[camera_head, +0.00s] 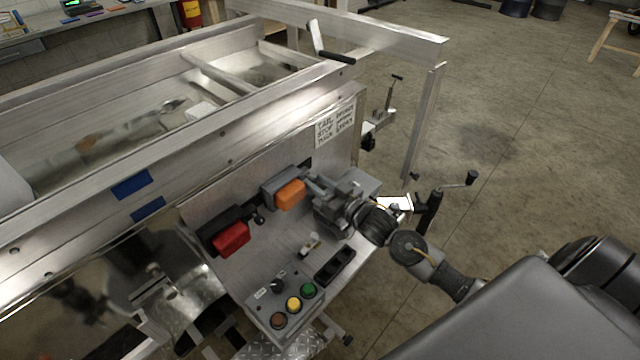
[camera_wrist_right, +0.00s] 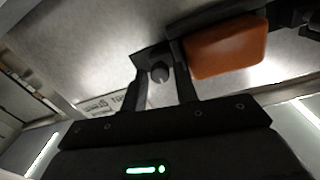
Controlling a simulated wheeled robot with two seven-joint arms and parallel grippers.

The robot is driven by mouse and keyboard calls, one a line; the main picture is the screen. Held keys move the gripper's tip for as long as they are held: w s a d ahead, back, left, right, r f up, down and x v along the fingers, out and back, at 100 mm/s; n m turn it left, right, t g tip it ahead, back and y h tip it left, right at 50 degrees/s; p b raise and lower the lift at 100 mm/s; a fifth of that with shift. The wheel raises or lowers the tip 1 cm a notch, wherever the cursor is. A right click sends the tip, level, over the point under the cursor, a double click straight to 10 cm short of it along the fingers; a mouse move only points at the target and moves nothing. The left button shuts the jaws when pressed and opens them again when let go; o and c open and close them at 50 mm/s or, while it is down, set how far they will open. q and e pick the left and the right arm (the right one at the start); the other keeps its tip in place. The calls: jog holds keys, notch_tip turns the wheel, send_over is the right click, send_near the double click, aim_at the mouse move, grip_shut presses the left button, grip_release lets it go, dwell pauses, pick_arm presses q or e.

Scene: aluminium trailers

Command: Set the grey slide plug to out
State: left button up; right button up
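A grey housing (camera_head: 268,192) with an orange block (camera_head: 290,194) sits on the trailer's upright metal panel. My right gripper (camera_head: 318,187) is at the right side of this housing and hides what lies behind it. In the right wrist view, a small dark grey knob (camera_wrist_right: 159,73) shows between the two fingertips of my right gripper (camera_wrist_right: 160,75), with the orange block (camera_wrist_right: 228,47) to its right. This knob may be the grey slide plug; I cannot tell whether it is in or out. The fingers stand apart, with gaps beside the knob. My left gripper is not in view.
A black housing with a red block (camera_head: 232,238) sits left on the panel, with a small dark knob (camera_head: 259,217) beside it. Below are a small lever (camera_head: 310,242), a black socket strip (camera_head: 335,265) and a button box (camera_head: 270,300). A crank handle (camera_head: 455,186) stands right.

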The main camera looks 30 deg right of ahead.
grip_shut()
jog(key=shift+w+d, duration=0.3)
jog(key=shift+d, duration=0.55)
jog(key=shift+w+d, duration=0.3)
jog(key=shift+d, duration=0.55)
jog(key=shift+c, duration=0.4)
grip_release()
jog(key=shift+r, duration=0.1)
jog(key=shift+o, duration=0.7)
jog(key=b+v, duration=0.1)
jog(key=v, duration=1)
jog(key=shift+b, duration=0.35)
